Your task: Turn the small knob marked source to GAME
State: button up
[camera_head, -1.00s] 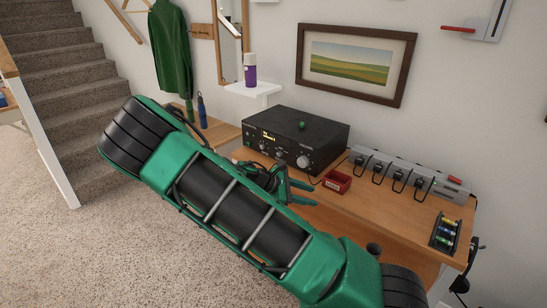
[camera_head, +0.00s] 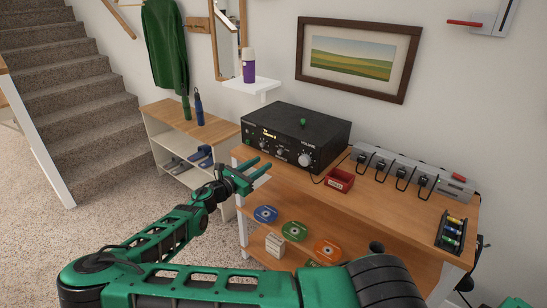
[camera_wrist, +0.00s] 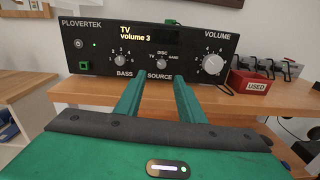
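The black Plovertek amplifier (camera_head: 300,135) stands on the wooden bench; its display reads "TV volume 3" in the wrist view (camera_wrist: 150,33). The small source knob (camera_wrist: 162,64) is at the middle of its front, with TV, DISC and GAME marked around it. Its pointer is too small to read surely. The bass knob (camera_wrist: 120,60) is to its left and the larger volume knob (camera_wrist: 212,64) to its right. My gripper (camera_head: 264,167) is open and empty in front of the amplifier, apart from it. In the wrist view its green fingers (camera_wrist: 159,82) reach up on either side below the source knob.
A red bin labelled USED (camera_head: 339,179) sits right of the amplifier, near a power strip (camera_head: 410,175) with several plugs. Several discs (camera_head: 294,231) lie on the shelf below. A shoe rack (camera_head: 185,125) stands left.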

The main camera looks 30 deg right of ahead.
aim_at(279, 153)
jog(key=x, duration=0.9)
jog(key=shift+s, duration=0.1)
grip_shut()
